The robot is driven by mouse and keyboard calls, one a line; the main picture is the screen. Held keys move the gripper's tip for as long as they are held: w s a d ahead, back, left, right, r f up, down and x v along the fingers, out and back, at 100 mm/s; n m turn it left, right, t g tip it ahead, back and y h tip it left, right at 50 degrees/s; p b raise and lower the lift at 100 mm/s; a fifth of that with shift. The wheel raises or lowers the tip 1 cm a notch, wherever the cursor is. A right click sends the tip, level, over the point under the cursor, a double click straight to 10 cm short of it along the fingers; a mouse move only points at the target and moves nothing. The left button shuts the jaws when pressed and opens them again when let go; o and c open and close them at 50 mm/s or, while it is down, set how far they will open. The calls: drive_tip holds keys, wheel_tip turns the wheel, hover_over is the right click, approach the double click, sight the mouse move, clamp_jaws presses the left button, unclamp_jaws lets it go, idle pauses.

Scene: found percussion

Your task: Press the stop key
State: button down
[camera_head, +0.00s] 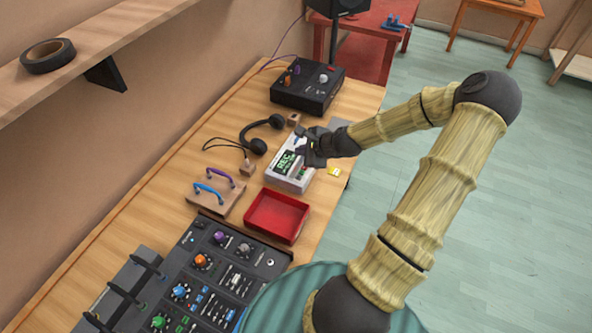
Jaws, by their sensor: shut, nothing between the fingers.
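I cannot tell which one is the stop key at this size. My gripper (302,154) is over the recorder's upper right part, with its fingers shut and empty. It hides part of the recorder's top. I cannot tell whether the fingertips touch it.
A red tray (276,217) stands in front of the recorder. Headphones (257,146) lie to its left, with a board with purple and blue handles (215,196) nearer. A black box with knobs (308,87) stands behind, and a mixing desk (215,275) in front.

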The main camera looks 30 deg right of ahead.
drive_tip(key=shift+s+a, duration=0.1)
drive_tip(key=shift+s, duration=0.05)
drive_tip(key=b, duration=0.6)
hover_over(301, 179)
wheel_tip(301, 179, down, 6)
drive_tip(key=shift+f, duration=0.2)
wheel_tip(301, 179, down, 2)
drive_tip(key=shift+s+f+b, duration=0.1)
drive_tip(key=shift+b, duration=0.65)
drive_tip(key=shift+f, duration=0.1)
drive_tip(key=shift+d, duration=0.2)
drive_tip(key=shift+a, duration=0.15)
idle(0.5)
